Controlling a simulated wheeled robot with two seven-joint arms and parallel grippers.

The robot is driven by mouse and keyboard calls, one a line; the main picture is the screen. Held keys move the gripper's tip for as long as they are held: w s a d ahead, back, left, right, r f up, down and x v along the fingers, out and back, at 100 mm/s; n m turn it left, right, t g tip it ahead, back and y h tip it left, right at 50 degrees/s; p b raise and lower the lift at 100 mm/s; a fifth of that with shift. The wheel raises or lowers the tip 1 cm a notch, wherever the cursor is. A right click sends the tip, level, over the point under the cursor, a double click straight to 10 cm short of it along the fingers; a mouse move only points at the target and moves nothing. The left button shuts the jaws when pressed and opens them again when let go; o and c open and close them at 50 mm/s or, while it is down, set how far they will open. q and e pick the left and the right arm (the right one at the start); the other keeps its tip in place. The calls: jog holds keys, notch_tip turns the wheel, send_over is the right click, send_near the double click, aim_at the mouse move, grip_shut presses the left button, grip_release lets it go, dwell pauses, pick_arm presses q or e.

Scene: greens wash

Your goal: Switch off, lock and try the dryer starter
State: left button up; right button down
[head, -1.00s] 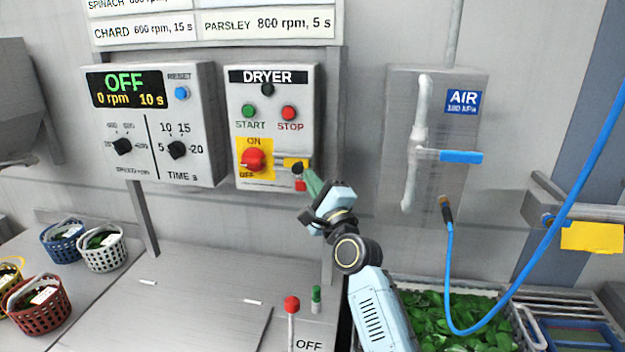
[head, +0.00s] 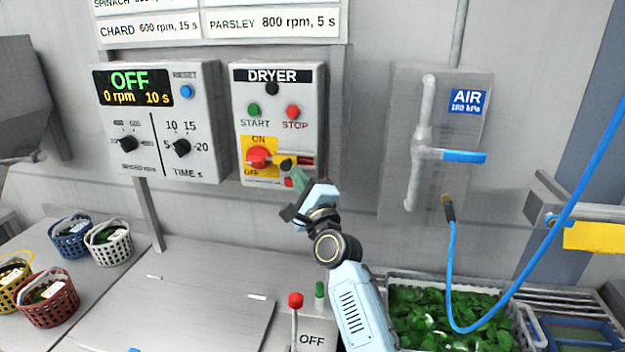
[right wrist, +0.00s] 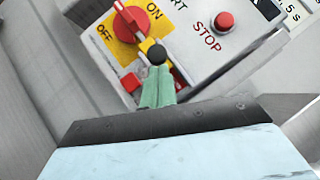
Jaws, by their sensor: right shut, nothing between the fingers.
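The dryer starter (head: 308,125) is a grey wall box with a green START button (head: 253,109) and a red STOP button (head: 292,111). Its red rotary switch (head: 259,158) sits on a yellow plate marked ON and OFF. A small red piece (right wrist: 130,82) shows below the switch, partly hidden in the head view. My right gripper (head: 287,166) is shut and empty, its dark tip over the yellow piece (right wrist: 147,44) beside the switch. My left gripper is not in view.
A speed and time panel (head: 158,125) reading OFF hangs to the left. An air valve with a blue handle (head: 463,156) and blue hose (head: 453,265) are to the right. Baskets stand at lower left. A red-knobbed lever (head: 295,301) rises by the front bench.

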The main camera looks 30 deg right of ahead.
jog(key=d+f+b+v, duration=0.1)
jog(key=d+b+v, duration=0.1)
jog(key=v, duration=1.1)
jog(key=shift+d+b, duration=0.35)
jog(key=shift+w, duration=0.1)
